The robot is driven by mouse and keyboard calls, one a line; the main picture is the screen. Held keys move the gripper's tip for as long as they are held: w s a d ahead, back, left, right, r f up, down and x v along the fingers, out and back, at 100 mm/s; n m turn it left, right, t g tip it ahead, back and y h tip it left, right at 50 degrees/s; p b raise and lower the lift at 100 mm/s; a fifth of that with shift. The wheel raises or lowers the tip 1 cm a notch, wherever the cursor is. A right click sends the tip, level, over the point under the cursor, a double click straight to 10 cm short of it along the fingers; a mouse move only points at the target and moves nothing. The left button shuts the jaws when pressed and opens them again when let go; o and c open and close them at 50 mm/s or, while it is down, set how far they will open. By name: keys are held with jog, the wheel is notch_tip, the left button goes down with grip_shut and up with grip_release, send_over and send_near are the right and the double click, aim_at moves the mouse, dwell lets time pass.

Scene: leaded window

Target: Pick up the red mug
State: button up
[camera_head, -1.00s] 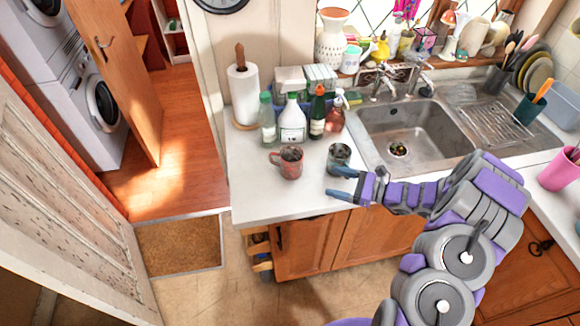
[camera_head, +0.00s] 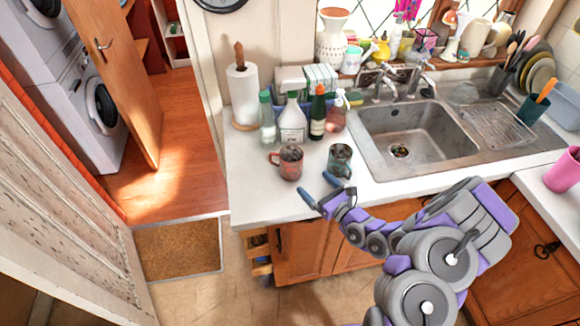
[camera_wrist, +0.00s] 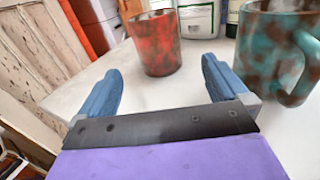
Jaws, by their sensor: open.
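The red mug (camera_head: 291,163) stands upright on the white counter, its handle toward the left in the head view. It is mottled red and dark. In the wrist view the red mug (camera_wrist: 155,44) is ahead of the fingers, roughly between their directions. My gripper (camera_head: 318,189) is open and empty at the counter's front part, in front of the red mug and apart from it. In the wrist view my gripper (camera_wrist: 162,82) shows two spread blue fingers with bare counter between them.
A teal-brown mug (camera_head: 340,160) stands close to the right; it also shows in the wrist view (camera_wrist: 272,48). Several bottles (camera_head: 292,120) and a paper towel roll (camera_head: 243,92) stand behind. The sink (camera_head: 415,135) is at the right. The counter's left part is clear.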

jog(key=b, duration=0.1)
send_near(285, 156)
jog(key=shift+w+a+f, duration=0.2)
jog(key=shift+w+a, duration=0.2)
jog(key=shift+w, duration=0.25)
jog(key=shift+b+x, duration=0.85)
jog(key=shift+x, duration=1.95)
jog(key=shift+s+a+r, duration=0.1)
jog(key=shift+c, duration=0.3)
jog(key=c, duration=1.1)
